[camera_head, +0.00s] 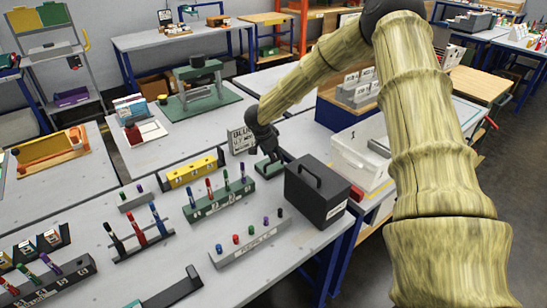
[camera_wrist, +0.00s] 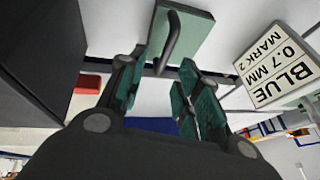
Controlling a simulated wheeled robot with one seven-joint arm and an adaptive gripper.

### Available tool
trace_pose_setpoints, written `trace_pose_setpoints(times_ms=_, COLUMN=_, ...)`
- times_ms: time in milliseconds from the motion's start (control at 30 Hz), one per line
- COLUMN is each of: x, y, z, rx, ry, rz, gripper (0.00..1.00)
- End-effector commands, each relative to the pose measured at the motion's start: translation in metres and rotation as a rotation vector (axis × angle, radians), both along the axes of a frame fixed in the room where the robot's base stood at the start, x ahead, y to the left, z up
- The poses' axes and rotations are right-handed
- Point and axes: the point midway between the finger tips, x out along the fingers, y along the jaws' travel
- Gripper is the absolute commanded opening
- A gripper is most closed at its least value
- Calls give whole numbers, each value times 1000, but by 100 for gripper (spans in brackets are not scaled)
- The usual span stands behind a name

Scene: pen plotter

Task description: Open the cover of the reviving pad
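The reviving pad appears to be the small box with a green cover (camera_head: 268,168) beside the black case; the wrist view shows the green cover (camera_wrist: 196,38) with a dark curved handle (camera_wrist: 173,42). The cover looks shut, lying flat. My gripper (camera_head: 267,148) is just above it, fingers pointing down. In the wrist view my gripper (camera_wrist: 166,72) is open, with its teal finger pads apart. The handle's near end shows in the gap between the fingertips; I cannot tell whether a finger touches it. The pad's inside is hidden.
A black case (camera_head: 318,190) with a handle stands close to the right. A sign reading BLUE 0.7 MM (camera_head: 241,140) stands behind. A green pen rack (camera_head: 220,198), a yellow bar (camera_head: 192,170) and a grey marker block (camera_head: 250,238) are nearby. A white bin (camera_head: 358,155) is further right.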

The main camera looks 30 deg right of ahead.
Motion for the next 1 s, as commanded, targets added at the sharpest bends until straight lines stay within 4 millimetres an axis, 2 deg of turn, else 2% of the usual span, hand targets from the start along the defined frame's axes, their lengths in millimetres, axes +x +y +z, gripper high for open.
trace_pose_setpoints(times_ms=100, x=5, y=-6, z=-19, rx=0, ry=6, rz=0, gripper=34)
trace_pose_setpoints(times_ms=200, x=7, y=-10, z=-27, rx=-1, ry=5, rz=-1, gripper=34)
trace_pose_setpoints(times_ms=500, x=11, y=-16, z=-42, rx=0, ry=4, rz=0, gripper=34)
trace_pose_setpoints(times_ms=767, x=13, y=-16, z=-44, rx=0, ry=5, rz=0, gripper=34)
trace_pose_setpoints(times_ms=800, x=12, y=-16, z=-44, rx=0, ry=5, rz=0, gripper=32)
trace_pose_setpoints(times_ms=967, x=12, y=-16, z=-44, rx=0, ry=5, rz=0, gripper=3)
trace_pose_setpoints(times_ms=1000, x=12, y=-16, z=-44, rx=0, ry=5, rz=0, gripper=0)
